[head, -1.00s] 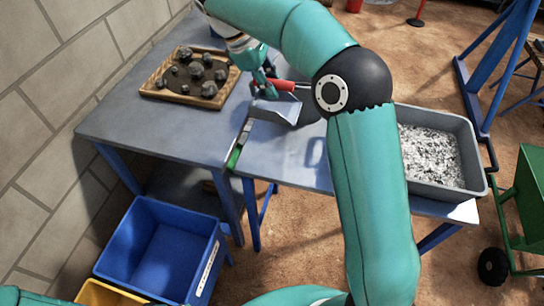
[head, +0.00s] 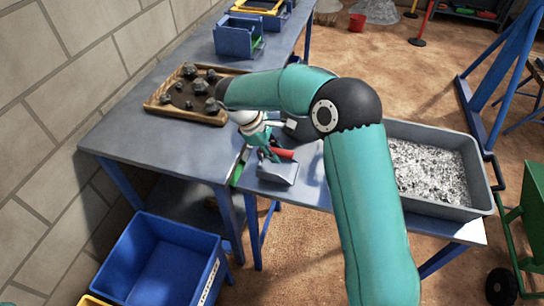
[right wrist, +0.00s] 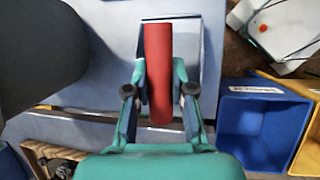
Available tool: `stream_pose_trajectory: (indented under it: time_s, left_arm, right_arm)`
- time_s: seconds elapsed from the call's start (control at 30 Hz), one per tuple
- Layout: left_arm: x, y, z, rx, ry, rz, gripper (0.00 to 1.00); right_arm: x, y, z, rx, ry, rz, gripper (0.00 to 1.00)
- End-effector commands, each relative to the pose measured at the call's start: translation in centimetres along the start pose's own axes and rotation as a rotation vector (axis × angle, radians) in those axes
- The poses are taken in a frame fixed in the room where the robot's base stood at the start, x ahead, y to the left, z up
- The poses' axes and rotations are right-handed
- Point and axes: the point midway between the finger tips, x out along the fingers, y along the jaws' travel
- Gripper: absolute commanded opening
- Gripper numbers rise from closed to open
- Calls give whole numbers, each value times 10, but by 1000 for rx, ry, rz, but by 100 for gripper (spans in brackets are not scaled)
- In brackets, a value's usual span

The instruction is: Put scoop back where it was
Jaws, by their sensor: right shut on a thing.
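The scoop has a grey metal pan (head: 278,173) and a red handle (head: 284,154). My right gripper (head: 270,152) is shut on the handle. In the right wrist view the red handle (right wrist: 158,65) lies between the two fingers, with the pale grey pan (right wrist: 194,38) behind it. The scoop is over the grey table (head: 160,150), near its front edge. I cannot tell whether the pan touches the tabletop. My left gripper is not in view.
A wooden tray (head: 151,106) with several dark rocks is at the left on the table. A grey bin (head: 482,180) of pale crushed material stands at the right. A green-and-grey brush-like item (head: 238,172) lies left of the scoop. A blue crate (head: 140,262) stands below.

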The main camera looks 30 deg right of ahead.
Motion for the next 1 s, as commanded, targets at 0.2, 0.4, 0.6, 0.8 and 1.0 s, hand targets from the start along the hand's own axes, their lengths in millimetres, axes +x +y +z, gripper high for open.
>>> stream_pose_trajectory:
  time_s: [0.2,0.4,0.6,0.8,1.0]
  left_arm:
    - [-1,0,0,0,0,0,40]
    - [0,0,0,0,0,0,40]
    - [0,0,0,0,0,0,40]
    - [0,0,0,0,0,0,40]
    - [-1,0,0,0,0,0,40]
  right_arm:
    - [17,-4,-8,0,1,0,0]
    - [17,-4,-8,-1,2,0,0]
    - [18,-5,-9,-1,1,0,45]
    - [18,-5,-9,-2,1,0,48]
    - [15,-4,-8,-2,2,1,48]
